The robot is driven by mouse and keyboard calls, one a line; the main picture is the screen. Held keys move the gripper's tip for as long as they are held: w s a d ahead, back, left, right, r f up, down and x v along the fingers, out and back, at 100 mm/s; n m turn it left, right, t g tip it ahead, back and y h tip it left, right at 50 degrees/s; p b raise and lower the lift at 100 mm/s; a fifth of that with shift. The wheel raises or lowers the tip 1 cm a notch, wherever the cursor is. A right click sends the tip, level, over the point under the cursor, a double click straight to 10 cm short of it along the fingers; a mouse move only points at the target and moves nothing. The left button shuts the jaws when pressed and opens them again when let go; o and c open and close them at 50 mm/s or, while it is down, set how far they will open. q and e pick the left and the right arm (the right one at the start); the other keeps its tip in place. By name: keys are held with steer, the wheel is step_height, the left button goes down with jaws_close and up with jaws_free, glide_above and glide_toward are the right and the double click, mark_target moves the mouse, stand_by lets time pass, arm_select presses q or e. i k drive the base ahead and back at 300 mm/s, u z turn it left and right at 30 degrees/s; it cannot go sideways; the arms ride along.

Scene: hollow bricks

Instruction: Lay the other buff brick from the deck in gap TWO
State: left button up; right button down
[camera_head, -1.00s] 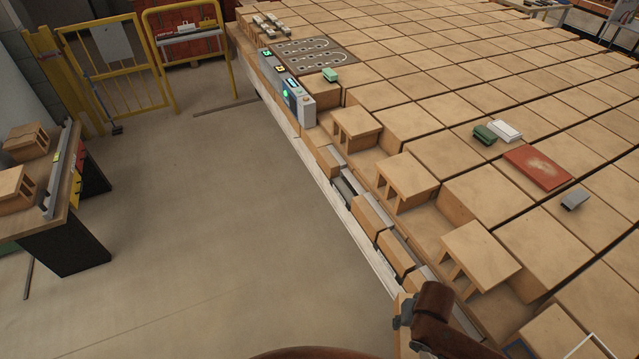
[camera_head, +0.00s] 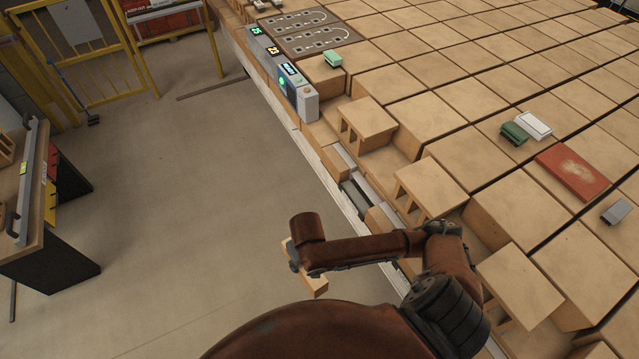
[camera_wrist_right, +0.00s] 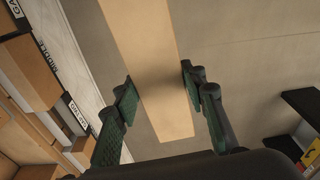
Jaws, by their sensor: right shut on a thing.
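My right gripper shows in the right wrist view (camera_wrist_right: 160,95), its two dark fingers shut on the sides of a long buff brick (camera_wrist_right: 160,60). In the head view the buff brick (camera_head: 318,284) is mostly behind my brown right arm, out over the floor beside the deck edge. The gripper itself is hidden there. A row of slots runs along the deck edge, with a buff brick (camera_head: 380,219) in it and a darker recess (camera_head: 357,196) further up. Wrist-view labels include MIDDLE and one ending in TWO (camera_wrist_right: 76,115); which gap is which is unclear in the head view. My left gripper is out of view.
Large buff blocks (camera_head: 430,186) stand along the deck side. A grey box with lit displays (camera_head: 296,90) sits at the edge. Green, white and red items lie on the deck (camera_head: 480,93). A bench (camera_head: 35,235) stands at left; open floor lies between.

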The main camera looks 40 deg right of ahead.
mark_target(357, 198)
steer(key=z, duration=0.2)
steer(key=i, duration=1.35)
steer(key=z, duration=1)
steer(key=i, duration=0.45)
steer(key=z, duration=0.35)
